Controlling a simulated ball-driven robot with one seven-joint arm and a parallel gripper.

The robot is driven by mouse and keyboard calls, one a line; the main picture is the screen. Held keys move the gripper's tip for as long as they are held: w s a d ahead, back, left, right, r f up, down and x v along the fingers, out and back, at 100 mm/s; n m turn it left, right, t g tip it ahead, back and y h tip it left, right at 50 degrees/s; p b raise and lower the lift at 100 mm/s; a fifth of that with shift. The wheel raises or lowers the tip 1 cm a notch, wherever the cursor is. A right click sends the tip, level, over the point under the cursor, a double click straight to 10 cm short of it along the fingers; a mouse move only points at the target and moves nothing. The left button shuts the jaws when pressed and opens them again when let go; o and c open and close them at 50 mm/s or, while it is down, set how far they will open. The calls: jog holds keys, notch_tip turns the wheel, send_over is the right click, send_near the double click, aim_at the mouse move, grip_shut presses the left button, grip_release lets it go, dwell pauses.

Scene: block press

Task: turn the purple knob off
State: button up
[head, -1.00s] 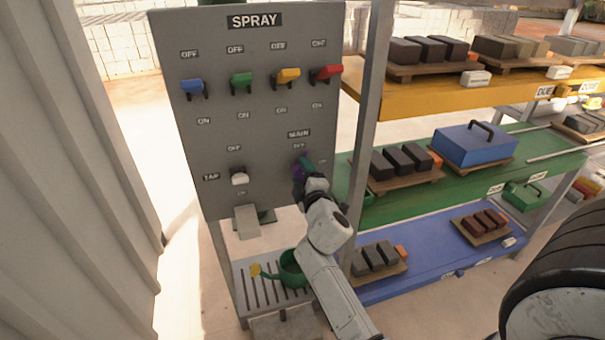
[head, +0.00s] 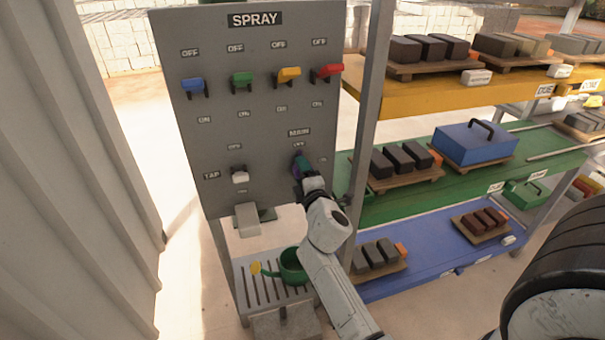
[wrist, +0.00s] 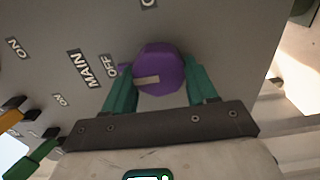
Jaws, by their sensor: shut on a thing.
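The purple knob (wrist: 158,68) is on the grey panel beside the MAIN label. In the wrist view it sits between the two teal fingers of my gripper (wrist: 162,88), which is shut on it. In the head view my gripper (head: 302,165) is at the panel's lower right and mostly covers the knob.
The SPRAY panel (head: 215,130) has blue, green, yellow and red levers above and a white TAP lever (head: 239,177) to the left. A green watering can (head: 292,267) stands on the rack below. Shelves with blocks (head: 400,160) stand close on the right.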

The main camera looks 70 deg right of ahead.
jog(key=shift+f, duration=0.1)
jog(key=o, duration=1)
jog(key=shift+s+a, duration=0.1)
jog(key=shift+b+v, duration=1.2)
jog(key=shift+v, duration=4.1)
